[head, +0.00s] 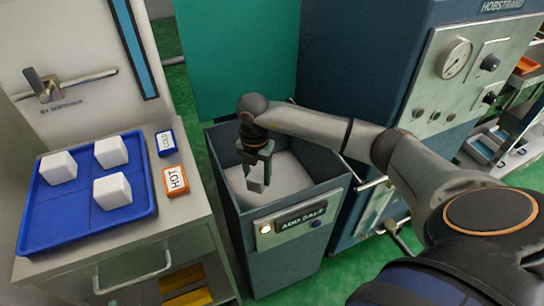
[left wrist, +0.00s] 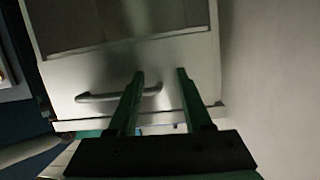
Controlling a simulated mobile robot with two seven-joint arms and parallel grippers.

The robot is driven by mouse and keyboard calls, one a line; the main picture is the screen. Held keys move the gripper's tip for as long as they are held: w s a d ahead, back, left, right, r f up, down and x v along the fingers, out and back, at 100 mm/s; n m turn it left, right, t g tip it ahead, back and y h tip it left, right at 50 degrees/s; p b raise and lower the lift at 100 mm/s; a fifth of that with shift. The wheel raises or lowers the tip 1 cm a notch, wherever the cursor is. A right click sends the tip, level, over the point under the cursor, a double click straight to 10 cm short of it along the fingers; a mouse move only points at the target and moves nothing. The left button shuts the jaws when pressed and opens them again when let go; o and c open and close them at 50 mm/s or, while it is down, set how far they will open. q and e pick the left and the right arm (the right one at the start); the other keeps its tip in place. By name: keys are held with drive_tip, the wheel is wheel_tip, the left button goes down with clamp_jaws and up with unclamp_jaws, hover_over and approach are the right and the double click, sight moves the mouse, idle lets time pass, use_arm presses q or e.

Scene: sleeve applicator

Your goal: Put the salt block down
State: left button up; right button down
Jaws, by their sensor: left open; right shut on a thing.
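My right gripper (head: 258,170) points down inside the open top of a dark blue bin (head: 288,250) labelled "ADD SALT". It is shut on a small white salt block (head: 256,186), mostly covered by the fingers. The block is above the pale contents (head: 290,172) of the bin; whether it touches them I cannot tell. Three more white blocks stand on a blue tray (head: 82,228) at the left. My left gripper (left wrist: 161,74) shows only in the left wrist view, open and empty, in front of a metal panel with a bar handle (left wrist: 118,92).
An orange "HOT" box (head: 177,180) and a blue "COLD" box (head: 165,142) stand beside the tray on a metal cabinet (head: 150,255). A tall blue machine (head: 395,110) with a gauge stands close right of the bin. Bin walls surround my right gripper.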

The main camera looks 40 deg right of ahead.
sight(258, 191)
drive_tip(key=shift+a+f, duration=0.1)
drive_tip(key=shift+f, duration=0.55)
wheel_tip(258, 191, down, 6)
drive_tip(key=shift+b, duration=1.1)
wheel_tip(258, 191, down, 4)
drive_tip(key=shift+r+b, duration=0.1)
drive_tip(key=shift+b, duration=0.5)
use_arm(q)
wheel_tip(258, 191, up, 21)
drive_tip(key=s+d+m+t+h, duration=0.1)
drive_tip(key=m+t+h, duration=0.4)
drive_tip(key=t, duration=0.3)
drive_tip(key=shift+s+d+h, duration=0.25)
drive_tip(key=shift+s+h, duration=0.1)
drive_tip(key=shift+h, duration=0.35)
use_arm(e)
drive_tip(key=shift+f, duration=0.2)
drive_tip(key=shift+c, duration=1.1)
unclamp_jaws()
use_arm(q)
drive_tip(key=shift+s+r+m, duration=0.25)
drive_tip(key=shift+r+m, duration=0.1)
drive_tip(key=shift+m, duration=0.05)
